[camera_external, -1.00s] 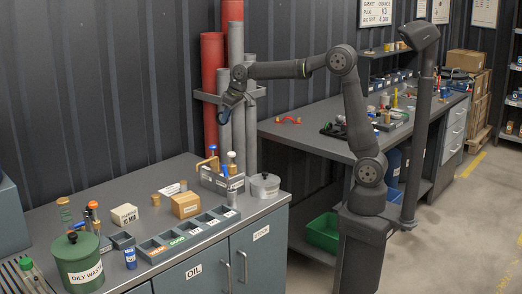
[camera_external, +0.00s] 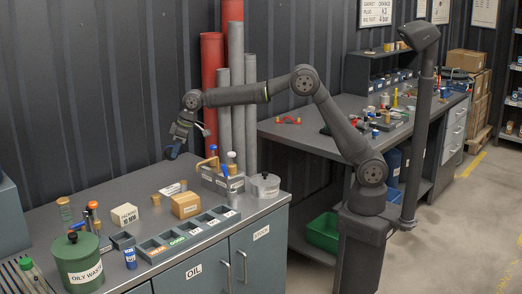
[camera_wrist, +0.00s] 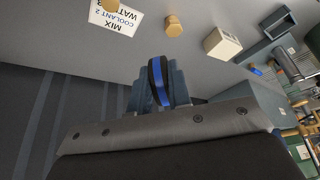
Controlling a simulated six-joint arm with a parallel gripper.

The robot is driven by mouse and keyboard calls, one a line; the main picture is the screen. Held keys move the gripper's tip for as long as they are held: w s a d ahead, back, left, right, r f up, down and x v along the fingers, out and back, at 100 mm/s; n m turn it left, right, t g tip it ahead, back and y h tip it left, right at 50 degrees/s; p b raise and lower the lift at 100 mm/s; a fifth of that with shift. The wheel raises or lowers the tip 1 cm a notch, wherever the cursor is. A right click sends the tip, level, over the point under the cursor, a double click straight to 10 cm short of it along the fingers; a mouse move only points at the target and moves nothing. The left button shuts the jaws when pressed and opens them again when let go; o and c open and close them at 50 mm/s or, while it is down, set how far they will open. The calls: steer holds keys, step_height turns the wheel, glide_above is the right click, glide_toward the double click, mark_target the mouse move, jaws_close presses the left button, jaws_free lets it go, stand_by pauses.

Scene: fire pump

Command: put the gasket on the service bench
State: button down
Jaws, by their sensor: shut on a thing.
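My gripper (camera_external: 178,142) is above the back part of the near grey bench (camera_external: 142,203), left of the pipes. In the wrist view, my gripper (camera_wrist: 159,88) is shut on a black and blue ring-like piece, seen nearly edge-on, which I take to be the gasket (camera_wrist: 159,76). The gasket shows as a small dark blue shape (camera_external: 171,153) in the external view, clear of the bench top. Another grey bench (camera_external: 296,135) stands farther back to the right. No label in view tells which one is the service bench.
A compartment tray (camera_external: 187,235) lies along the front. Bare bench top shows behind the cream block.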

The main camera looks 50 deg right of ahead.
step_height(320, 180, down, 6)
steer(key=s+a+f, duration=0.1)
steer(key=a+f, duration=0.1)
steer(key=a, duration=0.1)
steer(key=s+a+f, duration=0.1)
steer(key=a+f, duration=0.2)
steer(key=a, duration=0.1)
steer(key=s+a+f, duration=0.1)
steer(key=a+f, duration=0.1)
steer(key=a, duration=0.2)
steer(key=shift+f, duration=0.15)
steer(key=shift+a+f, duration=0.1)
steer(key=shift+f, duration=1.9)
steer(key=c, duration=1.8)
jaws_free()
steer(key=shift+f, duration=0.2)
steer(key=o, duration=0.5)
steer(key=shift+c, duration=0.2)
steer(key=shift+r, duration=0.1)
steer(key=v, duration=1.1)
steer(key=shift+o, duration=0.5)
steer(key=shift+s+r, duration=0.15)
steer(key=shift+r, duration=0.4)
